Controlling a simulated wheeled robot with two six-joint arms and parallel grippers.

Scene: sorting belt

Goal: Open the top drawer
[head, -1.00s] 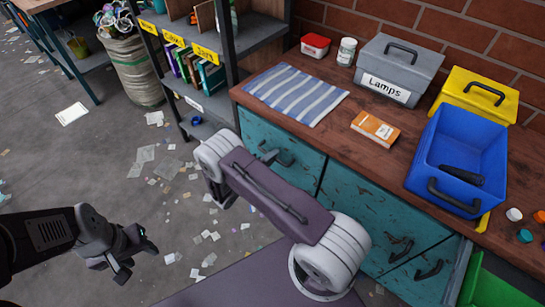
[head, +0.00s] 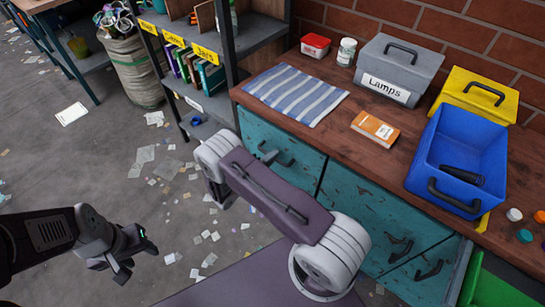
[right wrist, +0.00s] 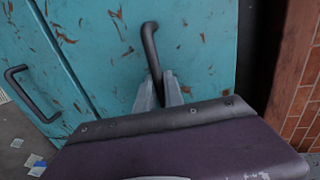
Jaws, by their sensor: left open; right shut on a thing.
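The teal, chipped drawer front (head: 300,166) under the wooden counter shows at the centre of the head view, partly hidden by my right arm. In the right wrist view the top drawer front (right wrist: 205,45) fills the middle, beside the brown counter edge. Its dark bar handle (right wrist: 149,45) is between the fingers of my right gripper (right wrist: 158,92), which is shut on it. The drawer front looks flush with the cabinet. A second handle (right wrist: 30,92) is on the neighbouring front at left. My left gripper (head: 128,256) is open and empty above the floor.
The counter (head: 330,128) carries a striped cloth (head: 296,95), a grey Lamps box (head: 398,68), a blue bin (head: 460,145) and a yellow box (head: 480,95). A shelf unit (head: 235,75) stands left of the cabinet. Paper scraps litter the otherwise open floor (head: 110,175).

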